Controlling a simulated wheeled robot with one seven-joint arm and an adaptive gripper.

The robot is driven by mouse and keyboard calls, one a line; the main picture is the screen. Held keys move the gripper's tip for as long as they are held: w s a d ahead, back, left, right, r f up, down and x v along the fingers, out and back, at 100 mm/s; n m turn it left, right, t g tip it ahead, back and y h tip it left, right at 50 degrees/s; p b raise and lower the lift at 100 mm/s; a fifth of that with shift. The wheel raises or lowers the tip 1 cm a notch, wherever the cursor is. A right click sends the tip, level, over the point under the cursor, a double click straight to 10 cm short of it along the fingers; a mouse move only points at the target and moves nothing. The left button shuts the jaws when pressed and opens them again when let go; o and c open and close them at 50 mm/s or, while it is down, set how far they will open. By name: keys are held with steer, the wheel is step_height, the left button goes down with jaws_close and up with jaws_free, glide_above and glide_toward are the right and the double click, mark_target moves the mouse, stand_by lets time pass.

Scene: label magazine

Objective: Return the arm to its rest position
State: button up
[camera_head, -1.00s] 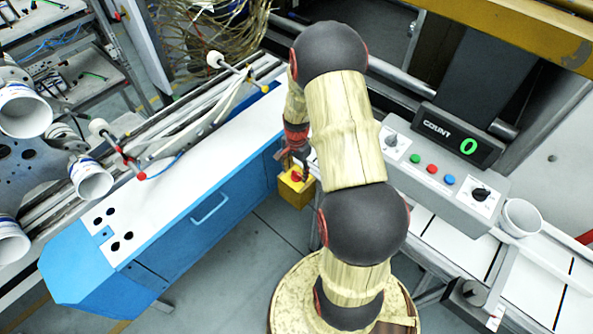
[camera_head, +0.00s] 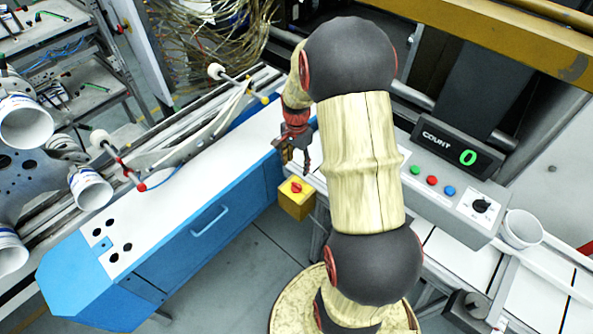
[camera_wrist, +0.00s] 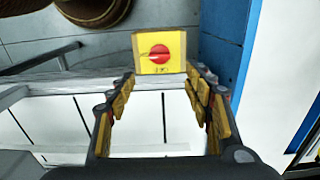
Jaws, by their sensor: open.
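My gripper (camera_head: 294,160) is at the end of my bent arm, left of the arm's thick links in the head view. It points down above the gap between the blue cabinet and the conveyor table. In the wrist view my gripper (camera_wrist: 160,110) has its two fingers wide apart with nothing between them. A yellow box with a red rotary switch (camera_head: 296,197) is just below the gripper in the head view. The same yellow switch box (camera_wrist: 160,53) shows beyond the fingertips in the wrist view, apart from them. My arm hides part of the control panel.
The blue cabinet with a white top (camera_head: 185,215) stands to the left. The control panel (camera_head: 455,195) and its counter display (camera_head: 460,150), reading 0, are to the right. A white cup (camera_head: 521,229) stands beside the panel. Several white cups hang on a wheel at far left.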

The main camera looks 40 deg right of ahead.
steer(key=shift+r, duration=0.4)
stand_by(0.3)
steer(key=s+a+r+n+t, duration=0.2)
steer(key=s+a+r+n, duration=0.3)
steer(key=a+r, duration=0.3)
steer(key=s+a+r+n+t+b, duration=0.1)
steer(key=s+a+r+n, duration=0.4)
steer(key=a+r, duration=0.3)
steer(key=s+a+r+n+t, duration=0.2)
steer(key=s+a+r+n, duration=0.2)
steer(key=a+r+n, duration=0.3)
steer(key=a+r, duration=0.2)
steer(key=a, duration=0.1)
steer(key=shift+s+a+t, duration=0.3)
steer(key=shift+s+a, duration=0.05)
steer(key=shift+s, duration=0.05)
